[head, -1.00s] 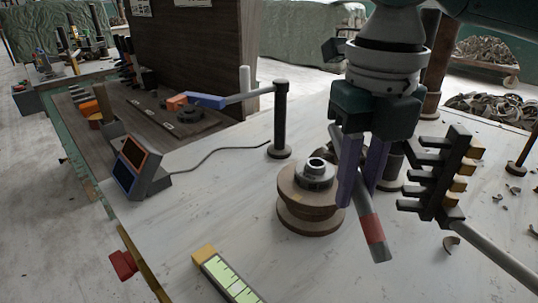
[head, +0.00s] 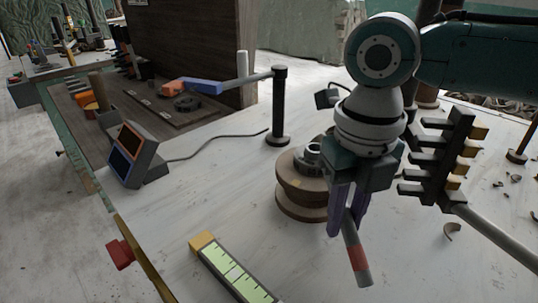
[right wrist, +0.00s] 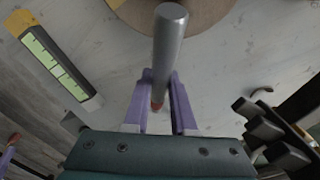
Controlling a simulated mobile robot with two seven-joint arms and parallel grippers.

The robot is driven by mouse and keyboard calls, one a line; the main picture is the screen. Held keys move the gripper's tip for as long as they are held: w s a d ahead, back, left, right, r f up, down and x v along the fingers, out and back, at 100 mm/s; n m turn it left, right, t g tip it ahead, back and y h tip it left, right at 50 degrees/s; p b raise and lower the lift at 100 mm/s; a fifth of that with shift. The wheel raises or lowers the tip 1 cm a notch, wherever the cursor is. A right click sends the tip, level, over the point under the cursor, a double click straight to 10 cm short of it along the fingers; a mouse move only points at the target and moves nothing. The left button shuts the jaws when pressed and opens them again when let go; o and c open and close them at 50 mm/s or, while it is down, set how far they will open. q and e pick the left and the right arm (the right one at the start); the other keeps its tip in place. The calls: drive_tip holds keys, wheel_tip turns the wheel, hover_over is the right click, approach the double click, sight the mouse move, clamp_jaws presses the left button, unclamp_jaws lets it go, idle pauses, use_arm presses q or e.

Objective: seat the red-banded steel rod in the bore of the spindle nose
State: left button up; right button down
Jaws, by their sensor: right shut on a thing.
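The steel rod (head: 350,236) has a red band near its lower end and hangs tilted below my right gripper (head: 346,212). In the right wrist view my right gripper (right wrist: 159,88) is shut on the steel rod (right wrist: 167,50), whose plain grey end points toward the camera. The spindle nose (head: 313,153) is a grey ringed collar on a brown spool (head: 292,178). My right gripper is in front and to the right of it and partly hides it; the bore is not clear. A small purple piece, perhaps my left gripper, shows at the wrist view's left edge.
A dark toothed rack (head: 440,160) stands close to the right. A green-faced gauge (head: 235,270) lies front left. A dark post (head: 280,105) with a side arm stands behind the spool. A two-screen box (head: 138,155) is at left. Bare table lies between gauge and rod.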

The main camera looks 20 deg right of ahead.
drive_tip(key=shift+f, duration=0.4)
drive_tip(key=shift+f, duration=0.1)
drive_tip(key=shift+f, duration=0.15)
drive_tip(key=c, duration=0.7)
unclamp_jaws()
drive_tip(key=shift+c, duration=0.2)
drive_tip(key=shift+b, duration=0.65)
drive_tip(key=r, duration=0.3)
drive_tip(key=r+p, duration=0.1)
drive_tip(key=r, duration=0.2)
drive_tip(key=r+p, duration=0.1)
drive_tip(key=r, duration=0.3)
drive_tip(key=shift+w, duration=0.4)
